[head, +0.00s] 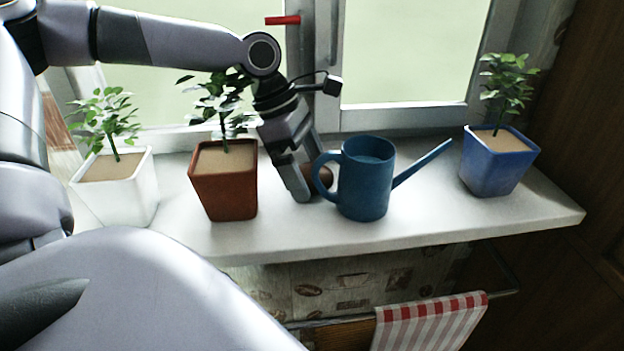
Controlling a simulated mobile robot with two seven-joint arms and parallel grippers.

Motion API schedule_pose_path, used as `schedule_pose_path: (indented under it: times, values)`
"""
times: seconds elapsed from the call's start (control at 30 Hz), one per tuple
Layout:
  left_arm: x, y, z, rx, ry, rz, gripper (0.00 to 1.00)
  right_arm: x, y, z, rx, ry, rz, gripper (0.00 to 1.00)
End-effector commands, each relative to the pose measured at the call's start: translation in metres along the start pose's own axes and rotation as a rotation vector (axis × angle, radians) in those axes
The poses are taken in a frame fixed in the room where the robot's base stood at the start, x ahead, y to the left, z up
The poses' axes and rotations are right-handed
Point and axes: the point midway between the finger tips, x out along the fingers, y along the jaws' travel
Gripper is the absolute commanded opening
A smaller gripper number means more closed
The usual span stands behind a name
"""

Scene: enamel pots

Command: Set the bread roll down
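The bread roll (322,175) is a small brown shape low over the white windowsill (300,228). It is partly hidden by the handle of the blue watering can and by my gripper. My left gripper (304,188) reaches down from above, between the terracotta pot and the watering can, with its fingers beside the roll near the sill. Whether both fingers touch the roll, and whether it rests on the sill, I cannot tell. My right gripper is not in view.
The blue watering can (366,190) stands close to the right of my gripper. A terracotta pot (225,189) and a white pot (120,190) with plants stand left; a blue pot (494,170) stands right. A striped towel (430,322) hangs below. The sill's front strip is clear.

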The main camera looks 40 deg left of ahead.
Motion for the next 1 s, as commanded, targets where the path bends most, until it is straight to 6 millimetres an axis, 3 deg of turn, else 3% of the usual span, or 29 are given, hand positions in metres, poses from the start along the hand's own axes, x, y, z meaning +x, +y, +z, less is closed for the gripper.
schedule_pose_path:
  times: [0.27,0.43,0.5,0.8,1.0]
  values:
    - [0.002,0.0,0.001,0.001,-0.001,0.002,1.0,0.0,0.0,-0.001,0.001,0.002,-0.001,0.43]
    - [0.002,0.0,0.0,0.001,-0.001,0.001,0.45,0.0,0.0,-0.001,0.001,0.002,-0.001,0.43]
    - [0.002,0.0,0.0,0.001,-0.001,0.002,0.39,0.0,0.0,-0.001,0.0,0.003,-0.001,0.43]
    - [-0.001,0.0,0.002,0.001,-0.001,0.002,0.39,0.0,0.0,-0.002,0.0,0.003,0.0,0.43]
    - [-0.019,0.001,0.009,0.002,-0.003,0.004,0.39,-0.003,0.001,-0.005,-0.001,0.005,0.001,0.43]
